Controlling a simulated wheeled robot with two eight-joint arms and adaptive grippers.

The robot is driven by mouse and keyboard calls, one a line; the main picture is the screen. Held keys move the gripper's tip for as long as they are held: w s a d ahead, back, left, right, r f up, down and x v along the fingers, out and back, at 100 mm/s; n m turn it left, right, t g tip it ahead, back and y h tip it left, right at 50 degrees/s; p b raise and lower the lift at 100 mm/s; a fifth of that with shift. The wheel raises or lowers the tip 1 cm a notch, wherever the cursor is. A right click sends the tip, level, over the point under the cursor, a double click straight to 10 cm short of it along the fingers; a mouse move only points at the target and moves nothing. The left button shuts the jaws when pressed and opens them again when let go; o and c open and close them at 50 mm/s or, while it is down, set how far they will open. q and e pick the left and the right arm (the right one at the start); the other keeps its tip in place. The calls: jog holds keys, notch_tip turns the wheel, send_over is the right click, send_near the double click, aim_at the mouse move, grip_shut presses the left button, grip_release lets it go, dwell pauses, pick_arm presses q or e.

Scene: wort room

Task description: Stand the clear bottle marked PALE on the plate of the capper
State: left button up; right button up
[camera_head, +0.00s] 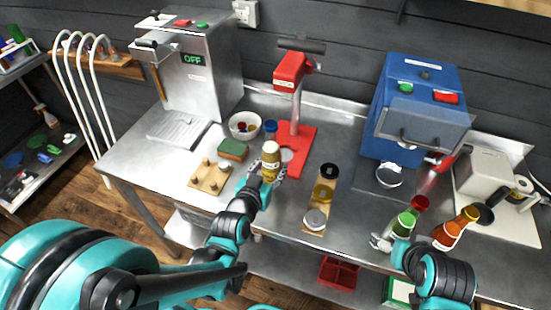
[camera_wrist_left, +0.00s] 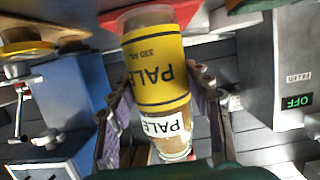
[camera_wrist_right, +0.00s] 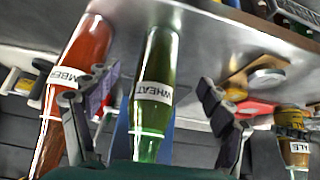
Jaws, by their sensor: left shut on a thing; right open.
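The clear bottle marked PALE (camera_head: 270,156), with a yellow label and brownish contents, is in my left gripper (camera_head: 262,180). The left wrist view shows the shut fingers on either side of the bottle (camera_wrist_left: 158,75). The red capper (camera_head: 292,80) stands just behind and to the right; its round plate (camera_head: 287,155) lies on the red base, beside the bottle and apart from it. I cannot tell how high the bottle's bottom is. My right gripper (camera_head: 390,241) is open, with the green WHEAT bottle (camera_wrist_right: 158,90) between its spread fingers.
An orange AMBER bottle (camera_head: 453,229) stands right of the green one. A wooden board with pegs (camera_head: 210,177), a sponge (camera_head: 233,149) and a bowl (camera_head: 244,125) lie left of the capper. A wooden tray with jars (camera_head: 319,205) is right; a blue machine (camera_head: 420,100) stands behind.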

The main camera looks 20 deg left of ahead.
pick_arm(q)
jog(key=shift+w, duration=0.5)
jog(key=w+b, duration=0.1)
jog(key=w, duration=0.5)
jog(key=shift+w+d+f, duration=0.1)
jog(key=shift+w+f, duration=0.05)
jog(key=shift+w, duration=0.25)
pick_arm(e)
jog(key=shift+s+a+f, duration=0.1)
jog(key=shift+f, duration=0.35)
pick_arm(q)
jog(key=shift+w, duration=2.4)
jog(key=shift+f, duration=0.15)
pick_arm(e)
jog(key=shift+f, duration=0.25)
pick_arm(q)
jog(key=shift+s, duration=0.1)
jog(key=shift+f+b, duration=0.4)
jog(key=shift+b, duration=0.5)
pick_arm(e)
jog(key=shift+f, duration=0.7)
pick_arm(q)
jog(key=o, duration=1)
